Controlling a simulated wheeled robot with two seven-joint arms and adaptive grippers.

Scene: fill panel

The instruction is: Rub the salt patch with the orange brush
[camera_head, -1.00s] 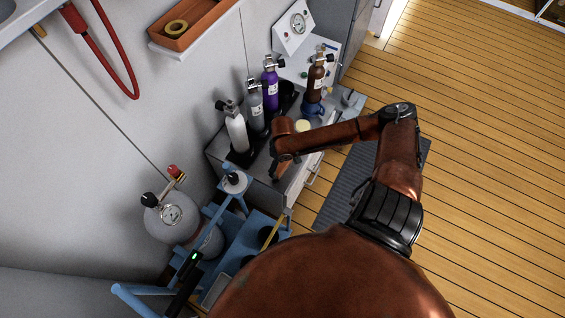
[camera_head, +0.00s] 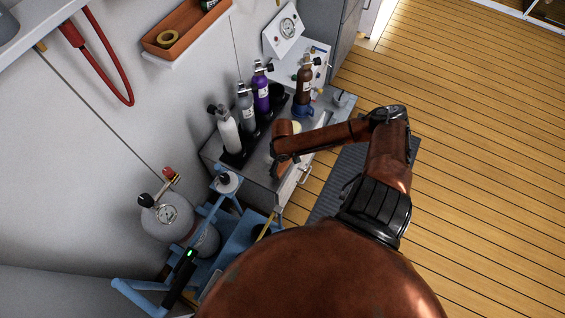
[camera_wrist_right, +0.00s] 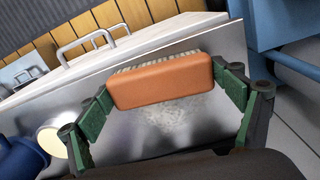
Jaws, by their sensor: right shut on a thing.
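The orange brush (camera_wrist_right: 160,82) lies crosswise between the green fingertips of my right gripper (camera_wrist_right: 168,92) in the right wrist view. The gripper is shut on its two ends, and the pale bristles show along the brush's far edge. The salt patch (camera_wrist_right: 178,122) is a whitish, grainy smear on the grey metal bench top, just below the brush in the picture. I cannot tell whether the bristles touch the metal. In the head view my right gripper (camera_head: 278,167) is over the bench's front part, mostly hidden by its own arm. My left gripper is not in view.
A white bottle (camera_head: 228,132), a purple bottle (camera_head: 261,95) and a brown bottle (camera_head: 304,82) stand along the bench (camera_head: 218,150). A pressure tank (camera_head: 168,215) and blue cart (camera_head: 232,240) are at its near end. A blue object (camera_wrist_right: 22,158) is close to the gripper.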

